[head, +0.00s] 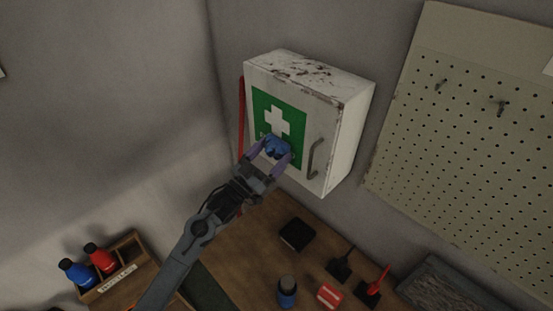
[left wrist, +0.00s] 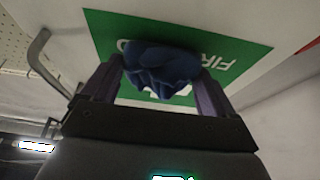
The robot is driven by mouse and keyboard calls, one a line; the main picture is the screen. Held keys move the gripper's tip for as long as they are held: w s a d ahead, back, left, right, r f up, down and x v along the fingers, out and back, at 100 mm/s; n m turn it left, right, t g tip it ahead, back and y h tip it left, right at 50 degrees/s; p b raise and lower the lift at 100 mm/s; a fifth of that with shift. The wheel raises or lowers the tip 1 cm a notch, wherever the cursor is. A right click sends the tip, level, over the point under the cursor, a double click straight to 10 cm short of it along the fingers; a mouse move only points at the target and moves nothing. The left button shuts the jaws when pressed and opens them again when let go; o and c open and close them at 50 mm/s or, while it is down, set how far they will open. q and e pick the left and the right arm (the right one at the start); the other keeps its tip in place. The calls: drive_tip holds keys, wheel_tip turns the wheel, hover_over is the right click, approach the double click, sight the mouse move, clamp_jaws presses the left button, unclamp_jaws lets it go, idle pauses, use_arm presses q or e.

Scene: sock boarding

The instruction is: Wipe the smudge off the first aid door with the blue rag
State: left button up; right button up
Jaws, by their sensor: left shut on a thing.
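The white first aid cabinet (head: 344,136) hangs on the wall, with a green panel and white cross on its door (head: 260,104) and a handle (head: 314,158) at the door's right. My left gripper (head: 274,152) is in front of the lower part of the green panel. It is shut on the crumpled blue rag (head: 278,147), which is at or very close to the door. The left wrist view shows the rag (left wrist: 160,68) between the fingers, against the green panel (left wrist: 232,56). I cannot make out a smudge; the rag covers part of the panel. My right gripper is not in view.
A wooden worktop (head: 250,238) lies below, with a black box (head: 297,234), a blue bottle (head: 287,291) and small red and black items. A wooden caddy (head: 122,272) with blue and red bottles stands at lower left. A pegboard (head: 470,140) is on the right wall.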

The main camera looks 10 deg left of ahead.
use_arm(q)
drive_tip(key=shift+w+a+b, duration=0.55)
drive_tip(key=shift+w+a, duration=0.15)
drive_tip(key=shift+a, duration=0.4)
drive_tip(key=shift+w+a+b, duration=0.55)
drive_tip(key=shift+w+a, duration=0.2)
drive_tip(key=shift+a, duration=0.4)
drive_tip(key=shift+w+a+b, duration=0.55)
drive_tip(key=shift+w+a, duration=0.15)
drive_tip(key=shift+a, duration=0.4)
drive_tip(key=shift+s+a+r+p, duration=0.1)
drive_tip(key=shift+s+a+p, duration=0.15)
drive_tip(key=shift+p, duration=0.2)
drive_tip(key=shift+s+a+p, duration=0.45)
drive_tip(key=shift+s+p, duration=0.1)
drive_tip(key=shift+s, duration=0.2)
drive_tip(key=shift+s+a+p, duration=0.45)
drive_tip(key=shift+s+p, duration=0.05)
drive_tip(key=shift+s, duration=0.3)
drive_tip(key=shift+s+a+p, duration=0.45)
drive_tip(key=shift+s+p, duration=0.1)
drive_tip(key=shift+s, duration=0.2)
drive_tip(key=shift+s, duration=0.1)
